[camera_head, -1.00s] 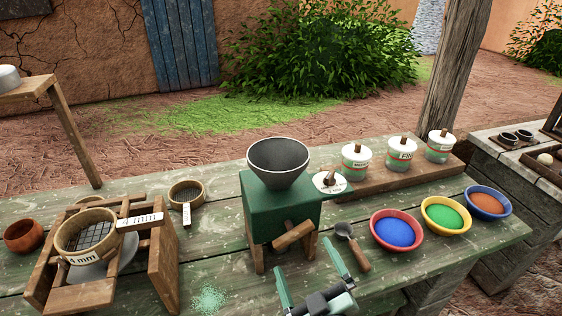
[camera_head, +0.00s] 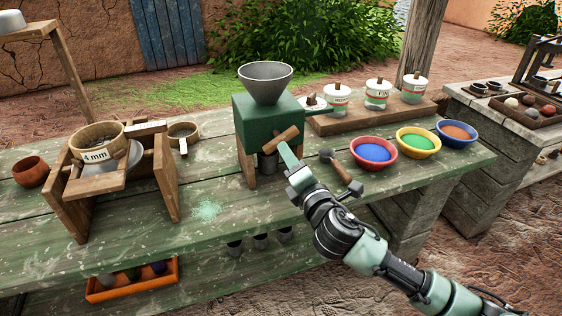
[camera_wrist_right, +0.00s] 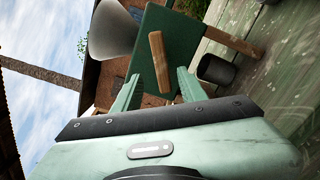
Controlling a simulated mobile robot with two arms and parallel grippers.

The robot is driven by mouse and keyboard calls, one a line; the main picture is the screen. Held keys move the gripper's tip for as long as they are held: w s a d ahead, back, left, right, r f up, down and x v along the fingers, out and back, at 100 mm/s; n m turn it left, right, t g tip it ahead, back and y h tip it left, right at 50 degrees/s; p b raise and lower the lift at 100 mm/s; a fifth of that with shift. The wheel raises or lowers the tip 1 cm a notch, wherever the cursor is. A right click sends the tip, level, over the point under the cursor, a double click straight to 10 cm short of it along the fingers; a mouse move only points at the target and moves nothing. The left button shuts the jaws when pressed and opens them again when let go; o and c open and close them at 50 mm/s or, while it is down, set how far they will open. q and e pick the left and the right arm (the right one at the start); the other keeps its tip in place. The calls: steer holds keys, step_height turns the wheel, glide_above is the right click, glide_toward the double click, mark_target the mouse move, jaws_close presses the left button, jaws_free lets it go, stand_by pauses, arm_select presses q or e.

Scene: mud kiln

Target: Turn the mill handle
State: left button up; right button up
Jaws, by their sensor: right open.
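The mill is a green box (camera_head: 250,125) on wooden legs with a grey funnel (camera_head: 265,82) on top. Its handle (camera_head: 274,142) is a short wooden bar on the front face, tilted up to the right. My right gripper (camera_head: 284,157) is at the front of the mill, with its fingers reaching to the handle. In the right wrist view the gripper (camera_wrist_right: 157,88) is open, and the wooden handle (camera_wrist_right: 158,60) stands between the two fingers with gaps on both sides. Whether a finger touches it I cannot tell. My left gripper is not in view.
A scoop (camera_head: 336,165) lies close right of the gripper. Bowls of blue (camera_head: 373,165), green (camera_head: 417,153) and orange (camera_head: 457,143) powder stand further right. Labelled jars (camera_head: 377,103) are behind.

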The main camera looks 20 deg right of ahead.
mark_target(280, 140)
steer(key=w, duration=0.7)
steer(key=shift+w+p, duration=0.2)
steer(key=shift+p, duration=0.15)
steer(key=shift+w+f, duration=0.1)
steer(key=shift+w, duration=0.35)
jaws_close()
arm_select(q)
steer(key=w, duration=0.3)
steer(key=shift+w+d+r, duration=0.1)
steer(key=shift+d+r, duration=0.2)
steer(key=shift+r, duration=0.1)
